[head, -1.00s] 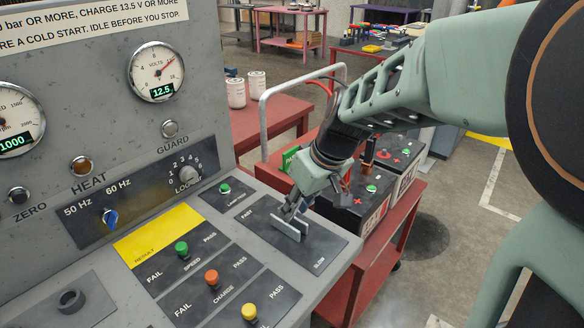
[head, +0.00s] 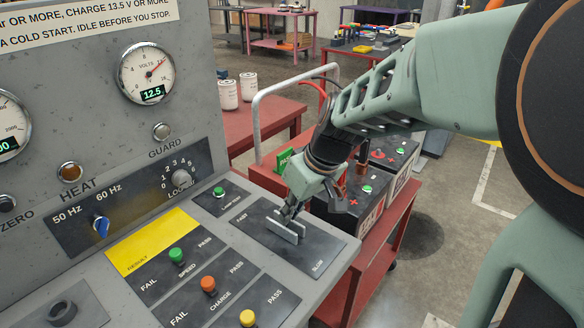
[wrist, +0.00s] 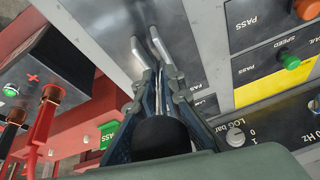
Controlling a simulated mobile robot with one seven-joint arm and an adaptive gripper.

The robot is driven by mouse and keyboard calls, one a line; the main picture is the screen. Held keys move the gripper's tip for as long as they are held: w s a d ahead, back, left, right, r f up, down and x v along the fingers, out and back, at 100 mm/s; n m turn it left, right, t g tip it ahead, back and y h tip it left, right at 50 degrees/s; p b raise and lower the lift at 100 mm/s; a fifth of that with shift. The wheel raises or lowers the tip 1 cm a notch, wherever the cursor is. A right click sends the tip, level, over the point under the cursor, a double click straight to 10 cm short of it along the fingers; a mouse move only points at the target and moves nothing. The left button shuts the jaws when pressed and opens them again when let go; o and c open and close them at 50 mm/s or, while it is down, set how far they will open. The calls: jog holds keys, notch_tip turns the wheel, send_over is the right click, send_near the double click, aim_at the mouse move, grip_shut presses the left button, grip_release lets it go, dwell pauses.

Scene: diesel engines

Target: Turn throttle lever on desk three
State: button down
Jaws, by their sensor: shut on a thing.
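The throttle plate (head: 318,248), marked FAST and SLOW, is a dark panel on the right end of the grey sloping desk. My gripper (head: 287,228) reaches down to the middle of this plate, and its jaws are closed on the throttle lever there. The lever is mostly hidden between the fingers, so its exact angle cannot be told. In the wrist view my gripper's fingers (wrist: 158,72) come close together, with two pale metal prongs ahead of them over the plate (wrist: 116,28). A dark rounded shape sits between the finger bases.
The green (head: 176,256), orange (head: 208,284) and yellow (head: 247,317) knobs stand left of the plate. A blue switch (head: 101,227) and the LOG knob (head: 180,177) are on the upright panel. A red cart (head: 375,245) with batteries (head: 345,200) stands close on the right.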

jog(key=shift+r+p, duration=0.15)
jog(key=shift+p, duration=0.2)
jog(key=shift+a+r+g+h+p, duration=0.15)
jog(key=shift+g+h+p, duration=0.15)
jog(key=shift+p, duration=0.65)
jog(key=p, duration=0.2)
jog(key=h+p, duration=0.1)
jog(key=p, duration=0.1)
jog(key=shift+w+a+r+g, duration=0.2)
jog(key=shift+w+a+g, duration=0.1)
jog(key=shift+g, duration=0.1)
jog(key=h+p, duration=0.1)
jog(key=p, duration=0.1)
jog(key=a+g+h+p, duration=0.1)
jog(key=p, duration=0.1)
jog(key=shift+w+f+g+p, duration=0.2)
jog(key=shift+w+g+p, duration=0.1)
jog(key=shift+w, duration=0.1)
jog(key=shift+w+a+f+g+h+p, duration=0.2)
jog(key=shift+g+h+p, duration=0.2)
jog(key=shift+h+p, duration=0.35)
jog(key=c, duration=2)
grip_release()
jog(key=shift+f, duration=0.1)
jog(key=shift+c, duration=0.2)
